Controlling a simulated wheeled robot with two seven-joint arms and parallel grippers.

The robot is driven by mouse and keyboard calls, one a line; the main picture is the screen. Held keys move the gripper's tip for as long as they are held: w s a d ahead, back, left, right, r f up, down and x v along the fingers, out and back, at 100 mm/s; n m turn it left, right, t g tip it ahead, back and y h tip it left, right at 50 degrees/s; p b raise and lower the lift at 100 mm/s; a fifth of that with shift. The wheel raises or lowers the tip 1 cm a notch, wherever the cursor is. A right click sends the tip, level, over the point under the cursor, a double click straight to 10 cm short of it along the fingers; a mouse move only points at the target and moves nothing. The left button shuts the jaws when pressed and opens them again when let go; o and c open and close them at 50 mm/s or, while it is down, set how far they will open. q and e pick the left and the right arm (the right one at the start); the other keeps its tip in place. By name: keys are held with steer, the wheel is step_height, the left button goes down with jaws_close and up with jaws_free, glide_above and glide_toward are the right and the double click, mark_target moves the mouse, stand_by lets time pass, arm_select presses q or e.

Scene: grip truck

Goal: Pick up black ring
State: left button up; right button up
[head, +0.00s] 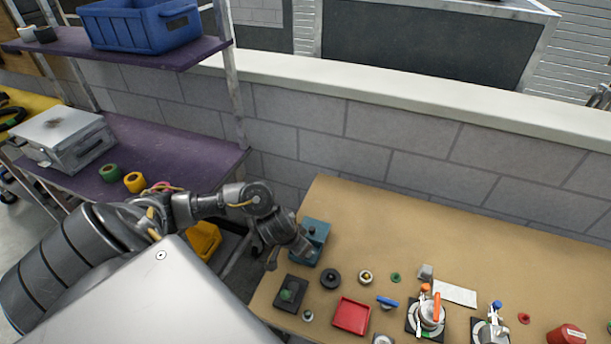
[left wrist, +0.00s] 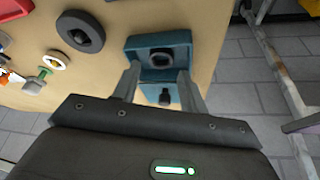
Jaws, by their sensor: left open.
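A thick black ring (head: 331,278) lies flat on the tan table, right of and nearer than a teal block (head: 317,228). In the left wrist view the ring (left wrist: 80,31) is at the upper left, outside the jaws. My left gripper (head: 288,256) is beside the teal block, seen from above. In the left wrist view its open fingers (left wrist: 158,70) reach over the teal block (left wrist: 165,39), which has a dark round part (left wrist: 162,58) between the fingertips. I cannot tell whether the fingers touch the block. The black ring is apart from the gripper. My right gripper is not in view.
A white ring (head: 365,276), a green ring (head: 395,277) and clamps (head: 430,314) stand farther right. The table's back right is clear. A purple shelf (head: 160,150) stands left.

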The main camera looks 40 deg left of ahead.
arm_select(q)
steer(key=b+x, duration=0.1)
steer(key=x, duration=0.3)
steer(key=shift+w+a+f, duration=0.1)
steer(key=shift+a, duration=0.05)
steer(key=shift+c, duration=0.5)
steer(key=c, duration=0.6)
steer(key=shift+c, duration=0.2)
